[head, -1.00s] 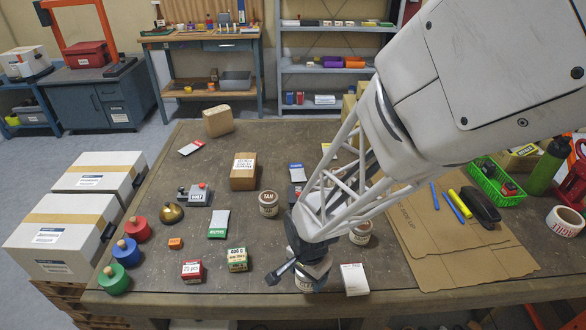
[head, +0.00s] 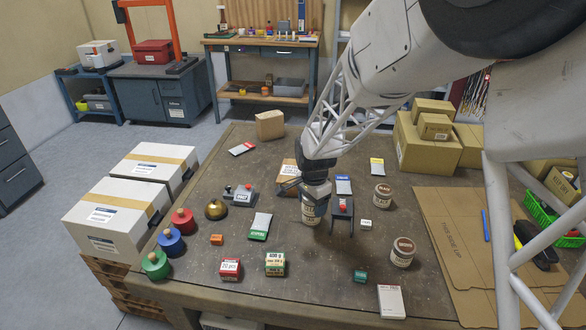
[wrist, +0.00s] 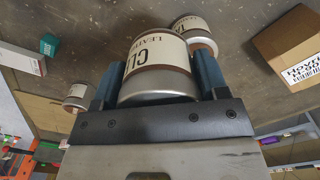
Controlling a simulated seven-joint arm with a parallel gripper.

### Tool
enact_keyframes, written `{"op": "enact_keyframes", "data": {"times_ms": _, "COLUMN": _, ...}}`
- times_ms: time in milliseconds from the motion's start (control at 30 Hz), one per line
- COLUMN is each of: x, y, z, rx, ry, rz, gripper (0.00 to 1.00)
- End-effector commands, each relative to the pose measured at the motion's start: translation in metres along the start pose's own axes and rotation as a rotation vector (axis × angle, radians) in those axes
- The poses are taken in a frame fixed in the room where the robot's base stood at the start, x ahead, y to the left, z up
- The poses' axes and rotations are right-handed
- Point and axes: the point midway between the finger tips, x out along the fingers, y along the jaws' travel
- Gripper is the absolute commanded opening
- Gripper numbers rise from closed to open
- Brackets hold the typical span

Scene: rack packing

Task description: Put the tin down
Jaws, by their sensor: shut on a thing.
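My gripper (head: 316,192) is shut on a tin with a cream label and silver top rim; the wrist view shows this tin (wrist: 158,86) between the two blue-grey fingers. Its label starts with "CL". A second tin with a cream label (wrist: 196,32) stands close beyond it in the wrist view. In the head view a cream-labelled tin (head: 309,213) shows right at the gripper; the two tins overlap there and I cannot tell which this is. Two brown-and-cream tins, one farther back (head: 382,195) and one nearer (head: 402,253), stand to the right. The held tin's base is hidden.
A brown box (head: 289,175) stands behind and left of my gripper. A black stand-like shape (head: 342,215) is beside it. A small green box (head: 360,276) and a white box (head: 391,301) lie in front right. Bare table (head: 325,265) shows in front of the gripper.

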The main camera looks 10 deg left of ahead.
Motion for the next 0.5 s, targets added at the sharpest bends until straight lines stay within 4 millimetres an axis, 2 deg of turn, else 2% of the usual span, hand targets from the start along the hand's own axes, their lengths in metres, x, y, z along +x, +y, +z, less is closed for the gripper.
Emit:
{"op": "enact_keyframes", "data": {"times_ms": 33, "x": -0.002, "y": -0.016, "z": -0.005, "rx": 0.0, "ry": 0.0, "rz": -0.001, "gripper": 0.41}}
{"op": "enact_keyframes", "data": {"times_ms": 200, "x": -0.01, "y": -0.058, "z": -0.019, "rx": 0.004, "ry": 0.0, "rz": 0.0, "gripper": 0.41}}
{"op": "enact_keyframes", "data": {"times_ms": 333, "x": -0.014, "y": -0.079, "z": -0.025, "rx": 0.006, "ry": 0.0, "rz": 0.0, "gripper": 0.41}}
{"op": "enact_keyframes", "data": {"times_ms": 500, "x": -0.017, "y": -0.093, "z": -0.03, "rx": 0.007, "ry": 0.0, "rz": 0.0, "gripper": 0.41}}
